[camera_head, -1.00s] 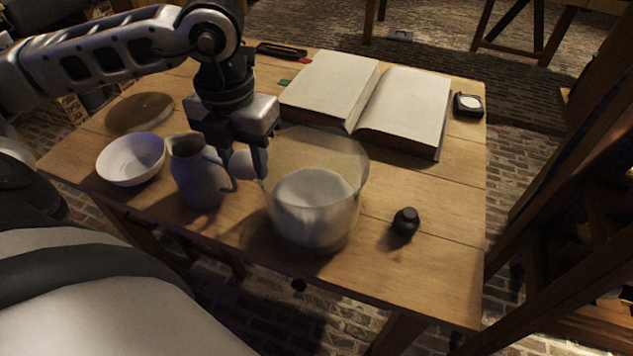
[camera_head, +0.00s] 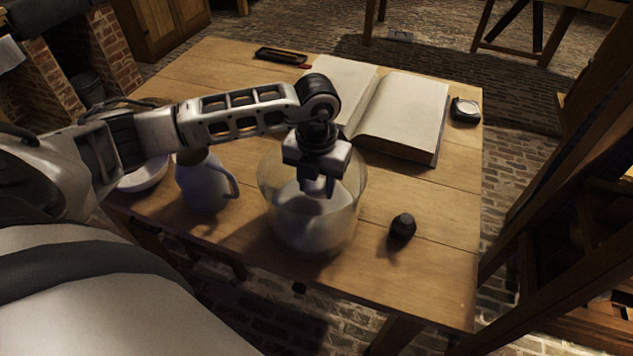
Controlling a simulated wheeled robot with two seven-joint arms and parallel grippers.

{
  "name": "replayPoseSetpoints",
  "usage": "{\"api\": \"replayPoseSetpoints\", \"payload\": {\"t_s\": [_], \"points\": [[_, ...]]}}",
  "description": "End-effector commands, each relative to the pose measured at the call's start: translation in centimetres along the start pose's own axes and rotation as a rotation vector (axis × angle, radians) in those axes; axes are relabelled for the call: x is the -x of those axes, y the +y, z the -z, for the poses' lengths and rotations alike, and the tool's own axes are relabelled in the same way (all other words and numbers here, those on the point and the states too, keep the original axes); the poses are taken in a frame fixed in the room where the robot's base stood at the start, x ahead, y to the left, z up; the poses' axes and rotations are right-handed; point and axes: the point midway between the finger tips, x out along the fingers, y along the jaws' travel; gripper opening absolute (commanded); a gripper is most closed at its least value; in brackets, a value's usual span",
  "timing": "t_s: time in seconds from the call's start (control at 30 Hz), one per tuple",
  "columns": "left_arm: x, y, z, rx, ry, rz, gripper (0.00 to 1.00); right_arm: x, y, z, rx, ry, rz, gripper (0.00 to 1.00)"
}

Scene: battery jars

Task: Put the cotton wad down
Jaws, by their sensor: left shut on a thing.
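My left gripper (camera_head: 318,190) points down over the mouth of the clear glass jar (camera_head: 275,195), its fingers overlapping the inside of the jar in the picture. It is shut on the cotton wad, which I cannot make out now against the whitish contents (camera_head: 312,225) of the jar. How deep the fingers reach is hard to tell. The jar stands upright near the table's front edge. My right gripper is not in view.
A grey jug (camera_head: 203,186) stands left of the jar, with a white bowl (camera_head: 146,178) partly behind my arm. A small black knob-like object (camera_head: 403,227) is to the right. An open book (camera_head: 402,115) lies behind.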

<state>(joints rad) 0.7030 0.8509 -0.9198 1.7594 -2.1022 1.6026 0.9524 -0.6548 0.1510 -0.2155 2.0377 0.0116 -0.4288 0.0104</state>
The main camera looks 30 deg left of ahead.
Motion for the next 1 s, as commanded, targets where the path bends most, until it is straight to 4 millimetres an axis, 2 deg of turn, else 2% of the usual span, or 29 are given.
{"api": "replayPoseSetpoints", "payload": {"t_s": [0.1,0.43,0.47,0.5,0.53,0.83,1.0], "points": [[-0.9,0.0,0.0,-0.001,0.001,0.001,0.21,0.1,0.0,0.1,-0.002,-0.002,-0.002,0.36],[-1.4,0.0,0.0,-0.001,-0.001,0.001,0.21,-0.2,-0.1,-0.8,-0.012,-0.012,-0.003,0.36],[-1.3,0.0,0.0,-0.001,-0.001,0.001,0.44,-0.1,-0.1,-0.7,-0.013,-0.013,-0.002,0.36],[-1.2,0.0,0.0,-0.001,-0.001,0.001,0.55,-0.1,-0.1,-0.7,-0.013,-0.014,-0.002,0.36],[-1.2,0.0,0.0,-0.001,-0.001,0.001,0.61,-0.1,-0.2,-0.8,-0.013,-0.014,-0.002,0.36],[-1.0,0.0,0.0,-0.001,-0.001,0.001,0.61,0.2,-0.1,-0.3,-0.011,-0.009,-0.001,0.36],[0.7,0.0,-0.1,0.000,-0.006,0.003,0.61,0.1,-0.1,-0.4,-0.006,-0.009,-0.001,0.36]]}}
